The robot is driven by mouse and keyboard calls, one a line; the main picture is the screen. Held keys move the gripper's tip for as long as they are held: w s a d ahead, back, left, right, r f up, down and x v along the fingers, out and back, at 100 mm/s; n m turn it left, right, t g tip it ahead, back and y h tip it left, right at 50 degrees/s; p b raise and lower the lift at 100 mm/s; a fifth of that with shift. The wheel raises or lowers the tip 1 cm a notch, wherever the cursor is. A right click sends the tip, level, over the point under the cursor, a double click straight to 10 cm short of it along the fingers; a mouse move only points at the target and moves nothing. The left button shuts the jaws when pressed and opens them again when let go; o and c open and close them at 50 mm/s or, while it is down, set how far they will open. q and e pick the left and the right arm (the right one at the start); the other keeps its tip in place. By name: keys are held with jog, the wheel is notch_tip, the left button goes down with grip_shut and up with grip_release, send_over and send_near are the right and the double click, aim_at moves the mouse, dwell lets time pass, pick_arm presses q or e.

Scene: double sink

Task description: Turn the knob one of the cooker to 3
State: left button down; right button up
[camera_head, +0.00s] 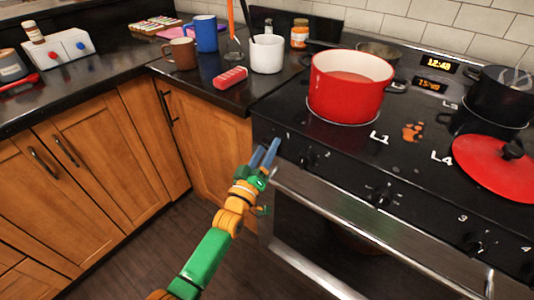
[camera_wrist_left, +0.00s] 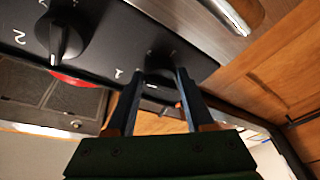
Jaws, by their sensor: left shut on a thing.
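My left gripper (camera_head: 270,151) is at the left end of the cooker's black front panel, by the label 1. In the left wrist view its two fingers (camera_wrist_left: 161,75) stand on either side of a dark knob one (camera_wrist_left: 158,62), closed on it. In the head view the fingers hide this knob, and its setting cannot be read. Knob two (camera_head: 309,160) sits to its right by the label 2, and also shows in the left wrist view (camera_wrist_left: 64,40). The cooker (camera_head: 415,175) has a black top. My right gripper is not in view.
A red pot (camera_head: 345,90) stands on the near left burner, a black steaming pot (camera_head: 495,98) at the right and a red lid (camera_head: 497,168) on the cooktop. The oven handle (camera_head: 330,218) runs just below the knobs. Mugs and a white cup (camera_head: 267,55) stand on the left counter.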

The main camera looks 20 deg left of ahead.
pick_arm(q)
jog(key=m+h+b, duration=0.1)
jog(key=m, duration=0.2)
jog(key=m+h+b, duration=0.1)
jog(key=m, duration=0.3)
jog(key=shift+w+a+f+t+h+b, duration=0.1)
jog(key=shift+a+t+h+b, duration=0.1)
jog(key=shift+t+h+b, duration=0.15)
jog(key=m+h+b, duration=0.1)
jog(key=m, duration=0.2)
jog(key=m+h, duration=0.1)
jog(key=m, duration=0.2)
jog(key=shift+a+h+b, duration=0.2)
jog(key=shift+h+b, duration=0.05)
jog(key=shift+b, duration=0.15)
jog(key=m+g+h, duration=0.1)
jog(key=m, duration=0.2)
jog(key=m+g+h, duration=0.1)
jog(key=m, duration=0.3)
jog(key=m+g+h+b, duration=0.1)
jog(key=m, duration=0.3)
jog(key=shift+w+a+r+h, duration=0.2)
jog(key=shift+a+r+h, duration=0.05)
jog(key=shift+a+h, duration=0.05)
jog(key=shift+m, duration=0.4)
jog(key=shift+c, duration=2.1)
grip_release()
jog(key=shift+o, duration=0.7)
jog(key=shift+f, duration=0.1)
